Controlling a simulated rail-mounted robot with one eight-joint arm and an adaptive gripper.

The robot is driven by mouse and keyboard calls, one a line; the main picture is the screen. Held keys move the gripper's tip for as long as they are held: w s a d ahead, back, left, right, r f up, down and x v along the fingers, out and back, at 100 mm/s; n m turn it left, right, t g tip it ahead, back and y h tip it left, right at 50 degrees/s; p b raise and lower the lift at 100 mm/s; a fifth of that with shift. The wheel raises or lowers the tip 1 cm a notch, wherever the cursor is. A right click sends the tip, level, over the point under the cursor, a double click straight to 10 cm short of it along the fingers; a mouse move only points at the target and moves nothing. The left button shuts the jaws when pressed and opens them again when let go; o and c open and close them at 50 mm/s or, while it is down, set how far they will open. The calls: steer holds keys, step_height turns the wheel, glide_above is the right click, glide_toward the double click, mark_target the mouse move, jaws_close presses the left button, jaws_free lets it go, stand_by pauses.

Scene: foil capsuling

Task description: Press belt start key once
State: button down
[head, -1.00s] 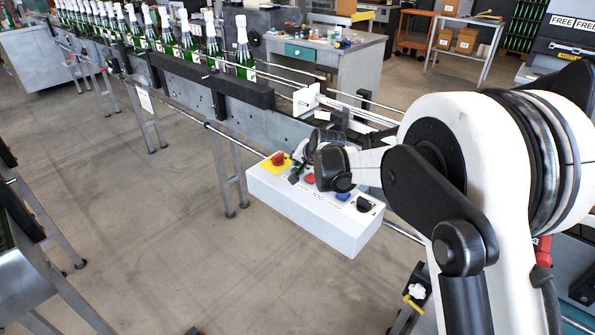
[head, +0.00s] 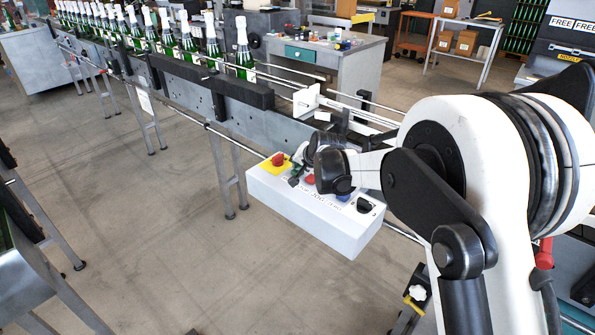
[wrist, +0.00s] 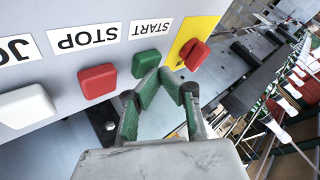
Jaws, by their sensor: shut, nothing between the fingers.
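The green start key (wrist: 146,62) sits on the white control box (head: 330,230), below the START label (wrist: 151,29) in the wrist view, where the lettering is upside down. My gripper (wrist: 166,76) is shut and empty, with green-padded fingers. Its tips are right beside the green key's lower right in the wrist view; I cannot tell whether they touch it. In the head view my gripper (head: 298,171) is over the left half of the box, and my wrist partly covers the keys.
The red stop key (wrist: 97,81) and white jog key (wrist: 25,106) lie left of the start key. A red emergency button (wrist: 195,54) on a yellow plate is close on the right. Green bottles (head: 244,50) line the conveyor (head: 285,125) behind the box.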

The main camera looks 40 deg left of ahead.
steer(key=shift+f, duration=0.2)
steer(key=shift+r, duration=0.15)
stand_by(0.4)
steer(key=shift+r, duration=0.8)
steer(key=shift+r, duration=0.1)
steer(key=shift+r+p, duration=1.1)
steer(key=shift+r, duration=1.35)
